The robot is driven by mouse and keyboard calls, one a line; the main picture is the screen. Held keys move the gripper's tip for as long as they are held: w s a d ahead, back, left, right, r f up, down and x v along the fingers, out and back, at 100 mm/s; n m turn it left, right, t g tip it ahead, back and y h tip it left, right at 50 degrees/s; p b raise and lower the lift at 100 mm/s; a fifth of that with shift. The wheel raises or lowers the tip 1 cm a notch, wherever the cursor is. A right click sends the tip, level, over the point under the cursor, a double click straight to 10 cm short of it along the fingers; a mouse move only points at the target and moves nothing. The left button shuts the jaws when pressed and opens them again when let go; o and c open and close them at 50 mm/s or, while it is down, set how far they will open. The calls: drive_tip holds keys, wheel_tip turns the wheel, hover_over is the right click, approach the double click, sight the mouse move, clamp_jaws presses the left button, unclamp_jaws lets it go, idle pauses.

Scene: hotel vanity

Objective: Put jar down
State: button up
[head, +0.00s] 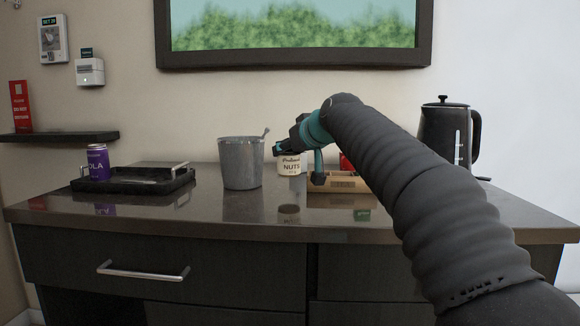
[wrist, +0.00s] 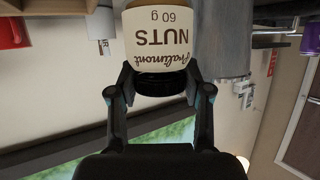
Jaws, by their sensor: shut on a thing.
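The jar (wrist: 155,40) has a cream label reading "Pralimont NUTS 60 g" and a dark lid. It shows upside down in the wrist view, with its base cut off by the top edge. My gripper (wrist: 152,86) is shut on the jar at its lid end, one finger on each side. In the head view the jar (head: 291,165) hangs upright below my gripper (head: 296,148), which partly hides its top. A gap between the jar and its reflection suggests it is held above the dark glossy counter (head: 150,215).
A grey ice bucket (head: 241,163) stands just left of the jar. A wooden tray (head: 345,187) with a red thing lies to the right, partly behind my arm. A black tray (head: 140,187) with a purple can (head: 98,163) is at left; a black kettle (head: 446,135) is at right.

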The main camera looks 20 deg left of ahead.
sight(294, 162)
drive_tip(key=shift+f+b, duration=0.55)
drive_tip(key=shift+f, duration=1.3)
drive_tip(key=shift+f, duration=0.15)
drive_tip(key=o, duration=1.3)
drive_tip(key=shift+c, duration=0.2)
